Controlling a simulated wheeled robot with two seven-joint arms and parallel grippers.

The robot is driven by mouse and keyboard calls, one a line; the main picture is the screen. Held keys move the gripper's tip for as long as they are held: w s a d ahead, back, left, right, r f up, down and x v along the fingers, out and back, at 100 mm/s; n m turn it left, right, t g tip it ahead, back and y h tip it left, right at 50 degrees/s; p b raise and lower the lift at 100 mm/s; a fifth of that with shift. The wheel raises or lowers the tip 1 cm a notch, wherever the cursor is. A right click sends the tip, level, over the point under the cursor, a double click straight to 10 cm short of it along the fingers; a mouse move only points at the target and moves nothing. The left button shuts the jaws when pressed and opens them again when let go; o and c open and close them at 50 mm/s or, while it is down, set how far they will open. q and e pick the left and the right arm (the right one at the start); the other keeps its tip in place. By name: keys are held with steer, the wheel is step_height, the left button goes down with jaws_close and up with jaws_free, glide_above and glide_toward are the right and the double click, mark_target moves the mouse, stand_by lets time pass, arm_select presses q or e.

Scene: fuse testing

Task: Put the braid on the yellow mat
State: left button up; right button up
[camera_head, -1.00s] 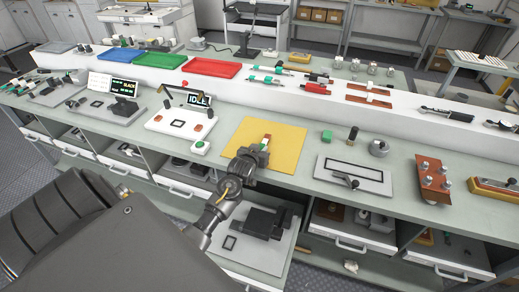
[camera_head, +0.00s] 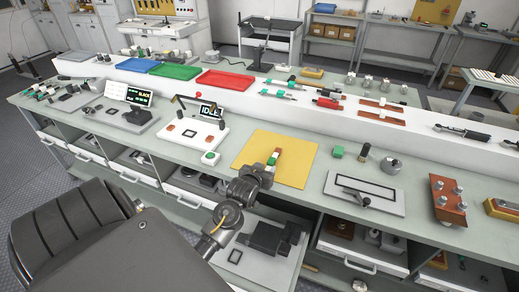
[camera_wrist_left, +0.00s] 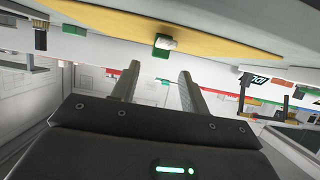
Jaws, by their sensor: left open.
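The yellow mat (camera_head: 300,152) lies flat on the grey-green bench in the head view. A short brown strip with white and green parts (camera_head: 277,154), which looks like the braid, lies on it. In the left wrist view, which is upside down, the green and white end (camera_wrist_left: 163,43) rests on the mat (camera_wrist_left: 225,48). My left gripper (camera_head: 268,169) is at the mat's front edge, just short of the strip. Its fingers (camera_wrist_left: 158,82) are apart with nothing between them. Part of the strip is hidden in the wrist view. My right gripper is not in view.
A white tester with an IDLE screen (camera_head: 190,130) stands left of the mat. Two brown strips (camera_head: 382,104) lie on the raised white shelf behind. Open drawers are below the front edge.

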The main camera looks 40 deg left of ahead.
arm_select(q)
steer(key=shift+v, duration=2.8)
